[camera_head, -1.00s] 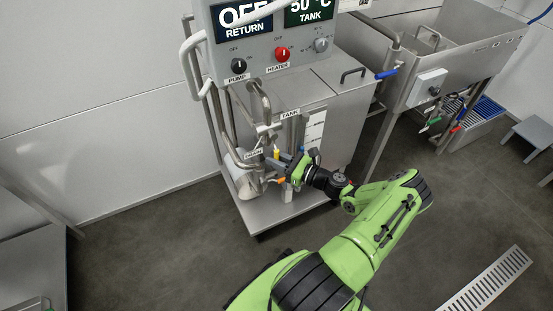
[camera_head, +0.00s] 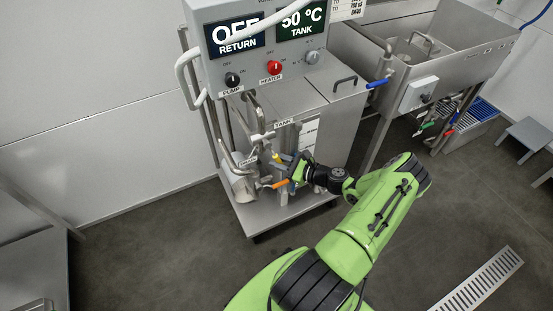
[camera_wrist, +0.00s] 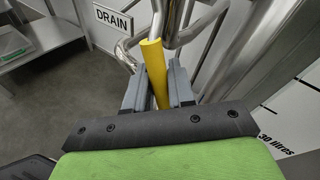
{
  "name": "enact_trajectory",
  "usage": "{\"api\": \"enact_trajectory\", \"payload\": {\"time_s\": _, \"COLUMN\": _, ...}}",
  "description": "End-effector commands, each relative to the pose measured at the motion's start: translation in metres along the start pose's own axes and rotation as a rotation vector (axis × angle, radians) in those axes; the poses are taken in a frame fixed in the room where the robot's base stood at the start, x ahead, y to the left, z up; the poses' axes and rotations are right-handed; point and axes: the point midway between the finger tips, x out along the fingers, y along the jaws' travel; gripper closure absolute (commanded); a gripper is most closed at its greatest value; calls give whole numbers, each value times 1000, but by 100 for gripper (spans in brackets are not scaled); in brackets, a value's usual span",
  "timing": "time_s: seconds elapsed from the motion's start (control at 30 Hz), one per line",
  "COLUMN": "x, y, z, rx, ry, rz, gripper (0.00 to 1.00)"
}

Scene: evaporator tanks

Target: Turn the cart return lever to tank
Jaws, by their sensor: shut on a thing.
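The cart (camera_head: 272,213) stands by the wall with a steel tank (camera_head: 340,128) marked TANK (camera_head: 284,122). A yellow lever (camera_wrist: 155,70) on its pipework sits between the two grey fingers of my gripper (camera_wrist: 158,88) in the wrist view, and the gripper is shut on it. The lever points up toward the pipe, beside a DRAIN label (camera_wrist: 114,19). In the head view my gripper (camera_head: 278,165) is at the front of the cart pipes, with the yellow lever's tip (camera_head: 277,155) just showing. An orange lever (camera_head: 276,184) is just below it.
A control panel (camera_head: 262,45) above shows OFF RETURN and 50 °C TANK. A white hose crosses it. A steel sink (camera_head: 455,55) with a blue-handled valve (camera_head: 378,84) stands to the right. Open floor (camera_head: 160,250) lies in front, with a drain grate (camera_head: 480,282).

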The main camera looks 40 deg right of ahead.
Motion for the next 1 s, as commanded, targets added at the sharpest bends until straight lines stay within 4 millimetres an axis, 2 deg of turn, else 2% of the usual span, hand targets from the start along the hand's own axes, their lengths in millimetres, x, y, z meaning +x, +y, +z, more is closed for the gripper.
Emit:
{"api": "enact_trajectory", "payload": {"time_s": 0.4, "x": -21, "y": -30, "z": 11, "rx": -332, "ry": 227, "rz": 0, "gripper": 100}}
{"api": "enact_trajectory", "payload": {"time_s": 1.0, "x": -41, "y": -61, "z": 39, "rx": -788, "ry": 531, "rz": 0, "gripper": 100}}
